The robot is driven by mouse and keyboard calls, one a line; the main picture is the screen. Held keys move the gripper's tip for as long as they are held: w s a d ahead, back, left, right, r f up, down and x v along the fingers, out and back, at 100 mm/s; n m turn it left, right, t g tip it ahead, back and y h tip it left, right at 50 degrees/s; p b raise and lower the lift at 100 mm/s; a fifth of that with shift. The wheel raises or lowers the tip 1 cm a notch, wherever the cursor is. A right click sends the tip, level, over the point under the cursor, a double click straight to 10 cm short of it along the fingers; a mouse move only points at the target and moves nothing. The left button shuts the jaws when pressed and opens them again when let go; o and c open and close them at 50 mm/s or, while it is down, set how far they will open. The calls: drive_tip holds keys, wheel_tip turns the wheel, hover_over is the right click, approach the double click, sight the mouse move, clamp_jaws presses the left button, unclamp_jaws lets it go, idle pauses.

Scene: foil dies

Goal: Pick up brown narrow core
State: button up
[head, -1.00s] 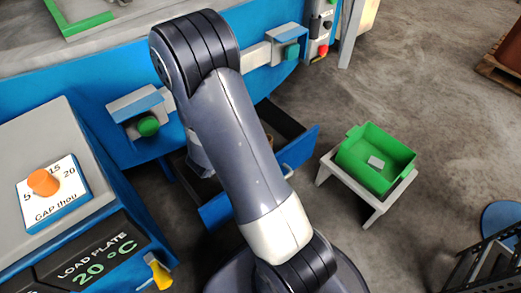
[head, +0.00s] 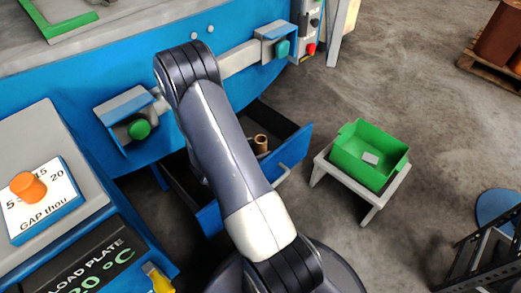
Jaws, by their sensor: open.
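A brown hollow core (head: 261,142) stands in the open blue drawer (head: 293,150), close to the right side of my arm. Its open top shows, and its lower part is partly covered. I cannot tell from this view alone how narrow it is compared with others. My arm reaches over the drawer and hides the drawer's middle. My gripper is hidden behind my arm, so its place relative to the core does not show.
A green bin (head: 345,160) with a small grey piece inside stands on a light stool (head: 368,205) right of the drawer. A blue machine with green buttons (head: 139,129) rises behind. A control block with an orange knob (head: 27,187) is at left.

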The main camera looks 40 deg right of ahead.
drive_tip(key=b+x, duration=0.1)
drive_tip(key=x, duration=0.3)
drive_tip(key=shift+d, duration=0.15)
drive_tip(key=c, duration=1)
